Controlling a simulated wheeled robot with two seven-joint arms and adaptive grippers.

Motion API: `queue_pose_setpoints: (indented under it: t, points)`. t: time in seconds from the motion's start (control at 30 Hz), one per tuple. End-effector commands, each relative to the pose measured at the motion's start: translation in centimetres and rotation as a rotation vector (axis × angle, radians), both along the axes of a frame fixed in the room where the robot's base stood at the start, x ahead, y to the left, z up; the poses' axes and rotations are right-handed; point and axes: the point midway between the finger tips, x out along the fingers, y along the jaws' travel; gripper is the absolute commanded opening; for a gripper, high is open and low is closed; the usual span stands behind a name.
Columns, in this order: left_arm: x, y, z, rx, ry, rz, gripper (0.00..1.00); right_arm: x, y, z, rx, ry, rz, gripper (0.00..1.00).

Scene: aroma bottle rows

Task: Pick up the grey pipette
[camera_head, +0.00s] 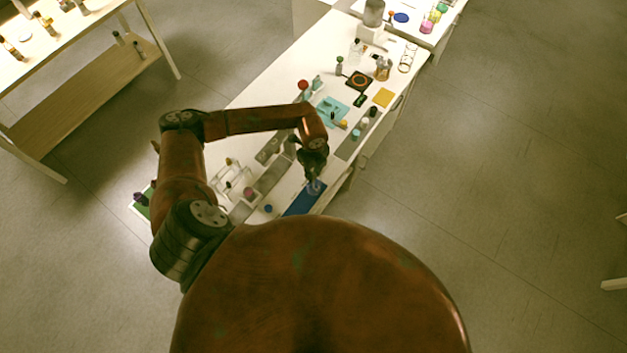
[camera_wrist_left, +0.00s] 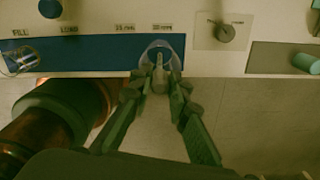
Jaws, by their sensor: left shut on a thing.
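My left gripper (camera_head: 314,180) is over the blue mat (camera_head: 304,200) at the near edge of the long white table. The left wrist view shows its fingertips (camera_wrist_left: 161,82) closed together on a small clear rounded vessel (camera_wrist_left: 150,50) with a slim pale part in its middle. The vessel overlaps the blue strip (camera_wrist_left: 95,54) in that view; I cannot tell if it touches it. I cannot pick out a grey pipette with certainty. My right gripper is not in view.
A clear glass piece (camera_wrist_left: 20,60) lies at the strip's left end. A dark knob-like thing (camera_wrist_left: 226,33) stands on a pale square to the right, and a teal cylinder (camera_wrist_left: 306,63) lies farther right. A teal tray (camera_head: 345,104) and several bottles stand farther along the table.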

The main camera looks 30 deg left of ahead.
Motion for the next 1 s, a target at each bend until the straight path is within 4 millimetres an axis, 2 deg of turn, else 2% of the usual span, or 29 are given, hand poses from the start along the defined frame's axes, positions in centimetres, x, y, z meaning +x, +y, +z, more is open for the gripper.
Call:
queue_pose_setpoints:
  t: [0.27,0.7,0.83,1.0]
  points:
    - [0.1,0.0,0.7,-0.001,-0.003,-0.001,0.1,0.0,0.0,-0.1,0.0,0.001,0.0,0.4]
    - [0.1,0.0,8.4,0.0,-0.002,0.0,0.1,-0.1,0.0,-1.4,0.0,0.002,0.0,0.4]
    - [0.1,0.0,9.6,0.0,-0.002,0.0,0.1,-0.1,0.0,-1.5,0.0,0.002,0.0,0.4]
    - [0.0,0.0,10.1,0.0,0.001,0.0,0.1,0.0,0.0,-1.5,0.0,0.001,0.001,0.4]
